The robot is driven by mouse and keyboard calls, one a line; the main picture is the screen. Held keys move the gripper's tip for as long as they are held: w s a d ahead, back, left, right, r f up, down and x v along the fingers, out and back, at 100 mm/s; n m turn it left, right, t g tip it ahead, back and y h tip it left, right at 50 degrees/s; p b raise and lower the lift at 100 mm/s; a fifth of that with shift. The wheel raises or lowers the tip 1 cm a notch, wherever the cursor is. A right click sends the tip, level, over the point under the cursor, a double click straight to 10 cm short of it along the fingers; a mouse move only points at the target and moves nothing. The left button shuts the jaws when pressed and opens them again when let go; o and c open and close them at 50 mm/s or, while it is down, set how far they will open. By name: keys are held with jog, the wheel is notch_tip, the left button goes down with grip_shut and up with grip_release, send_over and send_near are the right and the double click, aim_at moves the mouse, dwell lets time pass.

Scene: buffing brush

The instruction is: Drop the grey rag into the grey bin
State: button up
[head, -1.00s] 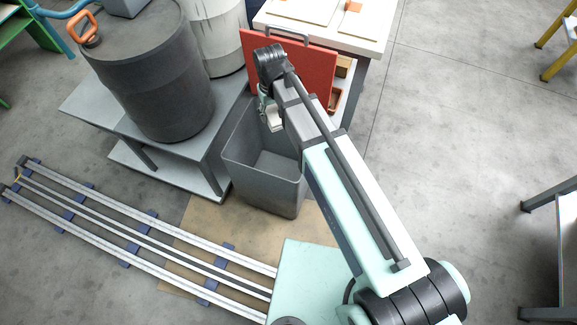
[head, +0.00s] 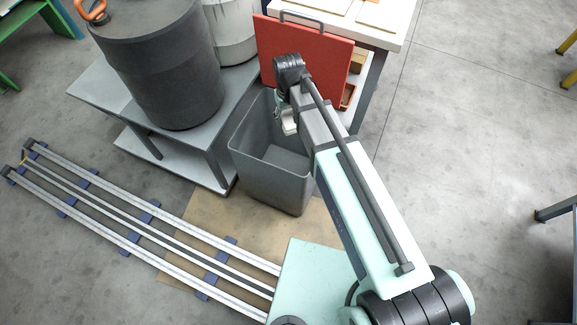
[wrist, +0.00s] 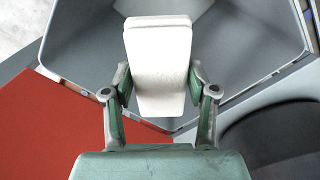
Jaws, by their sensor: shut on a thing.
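The grey bin (head: 273,183) stands on the floor at the centre of the head view, open at the top. My gripper (head: 287,118) hangs over its opening. In the wrist view my gripper (wrist: 160,82) is shut on a pale, off-white folded piece, which I take to be the rag (wrist: 158,50). The rag also shows small in the head view (head: 290,122). The bin's inner walls (wrist: 82,42) surround the rag in the wrist view. I cannot tell exactly how high the rag is relative to the rim.
A red panel (head: 305,52) with a handle stands behind the bin, against a white-topped table (head: 385,30). A grey bench (head: 108,92) with a dark drum (head: 160,75) and a pale drum (head: 230,30) is at the left. White rails (head: 140,232) run along the floor.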

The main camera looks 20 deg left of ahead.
jog(key=o, duration=1.2)
notch_tip(320, 180, up, 12)
jog(key=shift+d+f, duration=0.1)
dwell(0.3)
